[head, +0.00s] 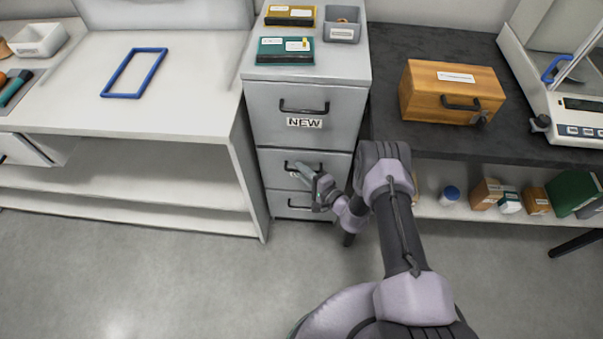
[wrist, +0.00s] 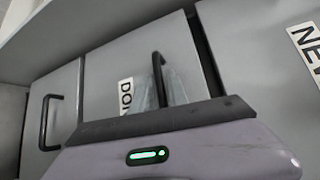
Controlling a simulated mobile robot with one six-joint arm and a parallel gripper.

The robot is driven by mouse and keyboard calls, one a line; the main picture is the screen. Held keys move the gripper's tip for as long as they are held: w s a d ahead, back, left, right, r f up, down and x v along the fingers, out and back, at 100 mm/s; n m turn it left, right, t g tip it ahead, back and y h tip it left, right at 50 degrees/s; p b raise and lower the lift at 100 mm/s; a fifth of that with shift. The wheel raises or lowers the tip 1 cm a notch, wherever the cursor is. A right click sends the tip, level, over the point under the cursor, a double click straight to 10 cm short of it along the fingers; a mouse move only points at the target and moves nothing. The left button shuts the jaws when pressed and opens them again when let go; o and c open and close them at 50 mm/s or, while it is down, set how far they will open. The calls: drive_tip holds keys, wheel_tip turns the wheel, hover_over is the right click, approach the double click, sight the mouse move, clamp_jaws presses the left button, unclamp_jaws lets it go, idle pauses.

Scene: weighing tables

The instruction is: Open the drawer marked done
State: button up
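A grey cabinet (head: 262,115) stands in the middle of the head view with a column of drawers. The middle drawer (head: 336,164) looks shut; its label is mostly hidden by my gripper. In the wrist view the middle drawer (wrist: 108,70) has a label (wrist: 126,95) reading "DO", the rest covered. Its black handle (wrist: 157,72) runs in front of my gripper's fingertips (wrist: 165,92). My gripper (head: 306,172) is at this handle in the head view. Whether the fingers are closed around the handle or only beside it, I cannot tell.
The top drawer (head: 270,98) is marked NEW; a bottom drawer (head: 285,212) sits below. A white table (head: 190,110) stands close at left, with a drawer (head: 22,150) sticking out. A dark table (head: 420,50) with a wooden box (head: 430,95) is at right. The floor (head: 180,270) in front is clear.

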drive_tip(key=shift+w, duration=0.1)
clamp_jaws()
idle(1.4)
